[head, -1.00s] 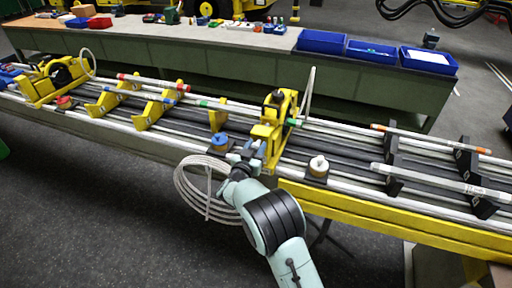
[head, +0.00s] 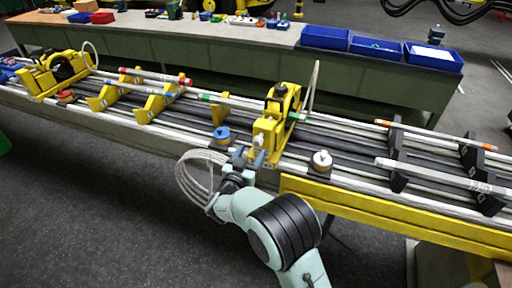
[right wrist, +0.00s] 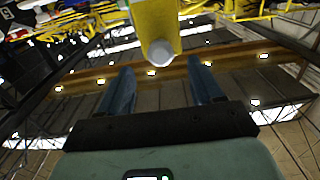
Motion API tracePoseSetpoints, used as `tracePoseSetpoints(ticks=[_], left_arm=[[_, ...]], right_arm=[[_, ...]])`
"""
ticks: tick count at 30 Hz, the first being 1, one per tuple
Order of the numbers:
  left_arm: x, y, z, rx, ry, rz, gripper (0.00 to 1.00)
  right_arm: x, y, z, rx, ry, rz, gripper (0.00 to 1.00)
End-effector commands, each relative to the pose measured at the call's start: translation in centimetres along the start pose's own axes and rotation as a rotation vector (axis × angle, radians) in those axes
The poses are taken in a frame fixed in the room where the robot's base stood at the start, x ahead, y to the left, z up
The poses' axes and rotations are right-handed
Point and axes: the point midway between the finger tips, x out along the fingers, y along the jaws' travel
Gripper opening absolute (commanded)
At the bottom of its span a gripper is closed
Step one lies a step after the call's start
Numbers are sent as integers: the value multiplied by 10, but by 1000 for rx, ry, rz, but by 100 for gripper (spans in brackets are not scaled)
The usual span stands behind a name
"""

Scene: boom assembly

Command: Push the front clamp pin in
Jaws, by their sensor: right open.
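The yellow front clamp (head: 268,132) stands on the rails in the middle of the head view. A pale pin end (head: 258,143) shows on its near side. In the right wrist view a round grey pin end (right wrist: 161,52) sticks out of a yellow part of the clamp (right wrist: 154,18), between and beyond my fingertips. My right gripper (head: 246,157) is open and empty at the clamp's near left side. Its two blue fingers stand apart in the right wrist view (right wrist: 161,75). Contact with the pin cannot be told. How deep the pin sits is unclear. My left gripper is not in view.
A coiled white hose (head: 190,178) hangs beside my right wrist. A blue-topped knob (head: 222,133) and a white-topped knob (head: 321,158) flank the clamp. Grey-white tubes (head: 440,174) lie on black supports at right. Blue bins (head: 376,47) stand on the back bench.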

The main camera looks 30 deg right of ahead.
Motion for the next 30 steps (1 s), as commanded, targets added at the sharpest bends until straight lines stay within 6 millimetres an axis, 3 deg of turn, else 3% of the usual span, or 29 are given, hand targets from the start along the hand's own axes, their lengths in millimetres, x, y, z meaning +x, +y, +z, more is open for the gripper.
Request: tracePoseSetpoints(ticks=[3,10,27,30], left_arm=[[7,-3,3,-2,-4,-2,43],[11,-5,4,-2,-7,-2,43],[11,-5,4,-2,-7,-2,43],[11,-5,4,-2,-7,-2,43]], right_arm=[[-26,0,1,1,-1,-3,65],[-52,0,0,0,0,0,65],[-56,0,0,-1,1,0,65],[-54,0,15,-21,-20,-24,65]])
